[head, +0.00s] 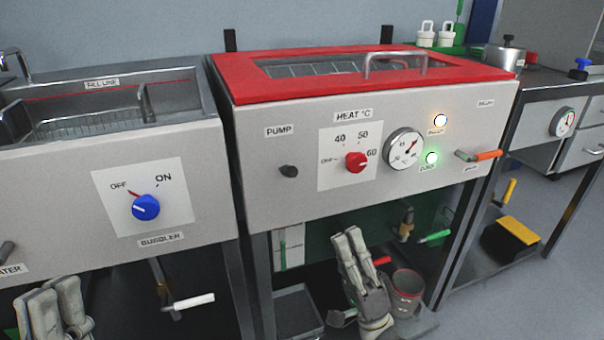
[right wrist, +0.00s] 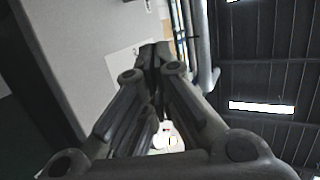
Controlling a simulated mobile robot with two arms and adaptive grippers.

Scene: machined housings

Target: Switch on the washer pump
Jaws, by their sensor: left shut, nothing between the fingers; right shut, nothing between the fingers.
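The washer (head: 377,180) has a red lid (head: 232,82) and a pale front panel. Below its "PUMP" label is a small dark switch (head: 288,171); its exact tilt is too small to tell. A green lamp (head: 432,158) at the panel's right glows, with a small label under it that seems to read "PUMP". My right gripper (head: 347,235) is shut and empty, pointing up below the panel, lower right of the switch and apart from it. It also shows shut in the right wrist view (right wrist: 153,52). My left gripper (head: 40,298) is shut and empty at the lower left.
The red heat knob (head: 356,162), gauge (head: 404,149), lit whitish lamp (head: 440,120) and orange-handled lever (head: 487,154) share the panel. A bubbler tank with a blue knob (head: 146,207) stands left. A grey-red cup (head: 406,288) stands beside my right gripper.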

